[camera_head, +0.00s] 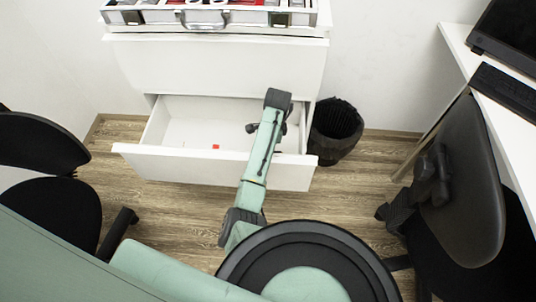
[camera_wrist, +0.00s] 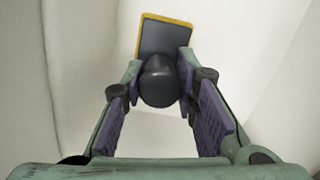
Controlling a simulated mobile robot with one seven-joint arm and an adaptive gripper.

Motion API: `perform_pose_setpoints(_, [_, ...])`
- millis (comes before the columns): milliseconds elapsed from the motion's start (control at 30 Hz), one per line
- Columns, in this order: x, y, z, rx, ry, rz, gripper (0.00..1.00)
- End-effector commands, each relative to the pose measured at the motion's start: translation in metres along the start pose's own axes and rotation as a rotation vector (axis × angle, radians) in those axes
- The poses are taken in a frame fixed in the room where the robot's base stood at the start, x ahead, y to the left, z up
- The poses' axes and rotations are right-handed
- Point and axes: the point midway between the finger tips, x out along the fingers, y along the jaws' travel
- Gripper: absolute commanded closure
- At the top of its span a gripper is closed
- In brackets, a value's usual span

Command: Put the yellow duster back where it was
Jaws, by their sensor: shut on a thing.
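In the wrist view my gripper (camera_wrist: 158,68) is shut on the duster (camera_wrist: 166,37). The duster shows a flat dark grey face with a yellow edge and a dark rounded part (camera_wrist: 160,85) between the fingers. Pale surfaces lie behind it; I cannot tell if it touches them. In the head view a white drawer (camera_head: 215,166) is pulled open low in a white cabinet. My arm reaches over the right part of this drawer. My gripper and the duster are mostly hidden there by my arm.
A small red item (camera_head: 215,147) lies in the drawer. A silver case (camera_head: 215,18) stands on the cabinet (camera_head: 215,62). A black waste bin (camera_head: 335,128) stands right of the drawer.

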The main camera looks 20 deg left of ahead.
Motion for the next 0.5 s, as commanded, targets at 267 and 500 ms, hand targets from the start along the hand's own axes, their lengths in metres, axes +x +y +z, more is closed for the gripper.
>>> perform_pose_setpoints(267, [0.034,0.000,-0.003,0.000,-0.001,0.001,1.00])
perform_pose_setpoints(500, [0.041,0.000,-0.004,0.000,0.000,-0.002,1.00])
